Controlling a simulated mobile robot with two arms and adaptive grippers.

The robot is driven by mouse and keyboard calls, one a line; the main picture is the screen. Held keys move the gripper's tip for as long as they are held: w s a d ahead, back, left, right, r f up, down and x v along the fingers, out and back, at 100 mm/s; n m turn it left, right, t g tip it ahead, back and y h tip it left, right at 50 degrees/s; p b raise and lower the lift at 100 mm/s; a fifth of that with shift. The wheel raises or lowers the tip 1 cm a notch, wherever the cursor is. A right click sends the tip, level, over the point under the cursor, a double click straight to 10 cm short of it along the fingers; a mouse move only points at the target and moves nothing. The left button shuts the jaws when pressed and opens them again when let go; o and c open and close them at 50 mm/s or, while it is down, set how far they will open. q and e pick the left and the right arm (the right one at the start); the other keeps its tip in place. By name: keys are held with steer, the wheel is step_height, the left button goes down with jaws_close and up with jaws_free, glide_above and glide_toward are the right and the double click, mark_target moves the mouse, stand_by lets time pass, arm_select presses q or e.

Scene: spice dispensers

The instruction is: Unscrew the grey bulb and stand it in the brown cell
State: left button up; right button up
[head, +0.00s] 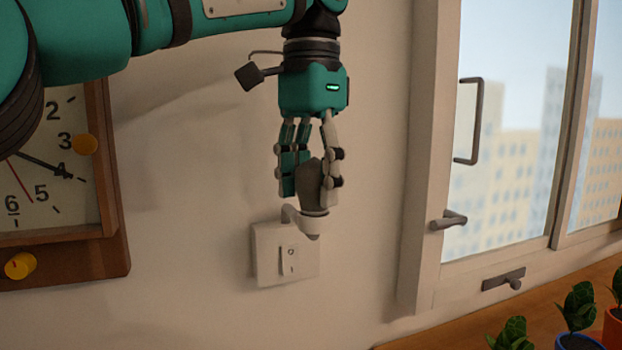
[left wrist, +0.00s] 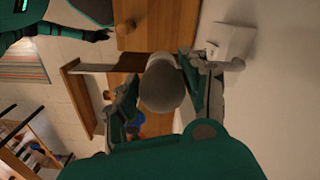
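The grey bulb (head: 311,182) stands upright, glass up, in a white wall socket (head: 313,222) above a switch plate (head: 269,262). My left gripper (head: 312,178) comes down from above with its fingers on both sides of the bulb, seemingly touching it. In the left wrist view the rounded bulb (left wrist: 161,85) sits between the fingers, with the switch plate (left wrist: 232,42) beyond at upper right. Part of my right gripper (left wrist: 95,36) shows at the upper left of that view; its fingers are unclear. I cannot make out a brown cell in either view.
A wooden-framed clock (head: 106,245) with yellow knobs hangs left of the socket. A window with a handle (head: 449,220) is on the right, above a wooden surface (head: 455,325) with several potted plants (head: 578,308). The wall between socket and window frame is bare.

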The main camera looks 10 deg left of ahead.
arm_select(q)
steer(key=shift+o, duration=0.3)
steer(key=shift+r+m, duration=0.15)
steer(key=shift+m, duration=0.15)
arm_select(e)
steer(key=shift+s, duration=0.1)
arm_select(q)
steer(key=shift+m+p, duration=0.45)
steer(key=shift+m, duration=0.45)
steer(key=shift+a+m+p, duration=0.1)
steer(key=shift+m+p, duration=0.25)
steer(key=shift+m, duration=0.75)
steer(key=shift+w+m+p, duration=0.1)
steer(key=shift+m+p, duration=0.2)
steer(key=shift+m, duration=0.5)
steer(key=shift+m+p, duration=0.35)
steer(key=shift+m, duration=1.15)
arm_select(e)
steer(key=s+d+f, duration=0.2)
steer(key=s+f, duration=0.2)
steer(key=s, duration=0.1)
steer(key=shift+s+d+f, duration=0.15)
steer(key=shift+s+f, duration=0.05)
